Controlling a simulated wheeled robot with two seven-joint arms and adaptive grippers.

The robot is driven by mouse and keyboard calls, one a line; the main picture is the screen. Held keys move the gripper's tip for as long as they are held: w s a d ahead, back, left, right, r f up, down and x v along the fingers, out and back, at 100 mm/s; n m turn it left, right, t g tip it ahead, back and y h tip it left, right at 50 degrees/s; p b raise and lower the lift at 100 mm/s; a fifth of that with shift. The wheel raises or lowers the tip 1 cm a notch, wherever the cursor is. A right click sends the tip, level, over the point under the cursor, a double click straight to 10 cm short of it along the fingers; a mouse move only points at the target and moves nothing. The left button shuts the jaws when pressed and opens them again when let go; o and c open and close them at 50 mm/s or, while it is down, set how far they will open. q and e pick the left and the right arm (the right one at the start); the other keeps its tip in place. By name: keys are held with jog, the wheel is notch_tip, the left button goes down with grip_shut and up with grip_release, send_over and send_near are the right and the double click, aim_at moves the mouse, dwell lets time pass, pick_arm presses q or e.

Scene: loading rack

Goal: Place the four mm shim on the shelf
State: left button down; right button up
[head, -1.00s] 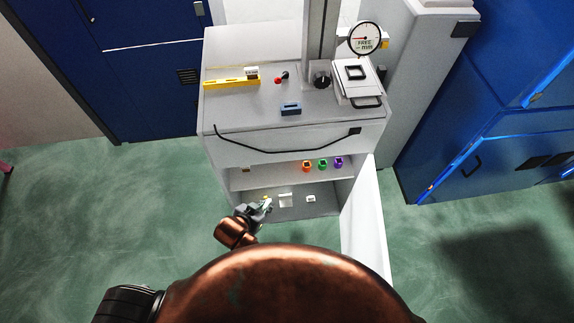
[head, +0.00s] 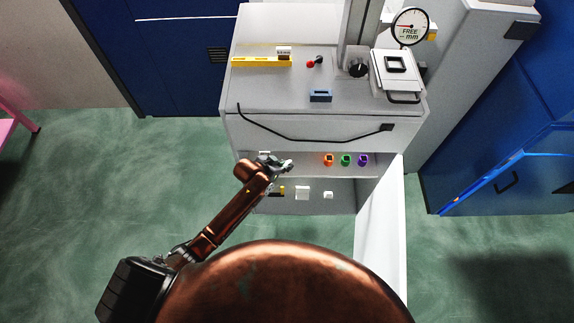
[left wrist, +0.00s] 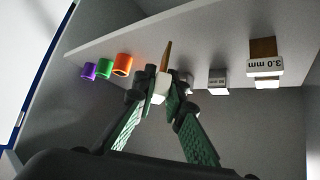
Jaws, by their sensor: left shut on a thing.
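My left gripper (head: 284,166) is at the front of the cabinet's middle shelf (head: 307,171) in the head view. In the left wrist view, its green-padded fingers (left wrist: 164,88) are shut on a small shim with a white block (left wrist: 158,90) and a thin brass-coloured strip (left wrist: 166,56). No figure is readable on this shim. The wrist view appears upside down. There, a 3.0 mm shim (left wrist: 265,68) sits on the shelf to the right, with a small grey-and-white piece (left wrist: 218,80) between it and the gripper. My right gripper is not in view.
Orange (head: 328,159), green (head: 346,160) and purple (head: 363,160) rings stand on the shelf, right of the gripper. Lower down are a yellow-and-black piece (head: 276,191) and two white pieces (head: 302,193), (head: 328,195). The open white door (head: 380,215) bounds the right side.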

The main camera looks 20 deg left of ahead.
pick_arm(q)
jog(key=w+f+b, duration=0.1)
jog(key=f, duration=0.1)
jog(key=w+f+b, duration=0.1)
jog(key=f, duration=0.1)
jog(key=w+a+f, duration=0.1)
jog(key=f, duration=0.2)
jog(key=shift+w+b, duration=0.35)
jog(key=shift+b, duration=0.05)
jog(key=shift+w+a+f, duration=0.1)
jog(key=shift+w, duration=0.2)
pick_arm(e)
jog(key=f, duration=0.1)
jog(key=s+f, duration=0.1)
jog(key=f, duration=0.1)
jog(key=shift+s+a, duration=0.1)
pick_arm(q)
jog(key=c, duration=2)
grip_release()
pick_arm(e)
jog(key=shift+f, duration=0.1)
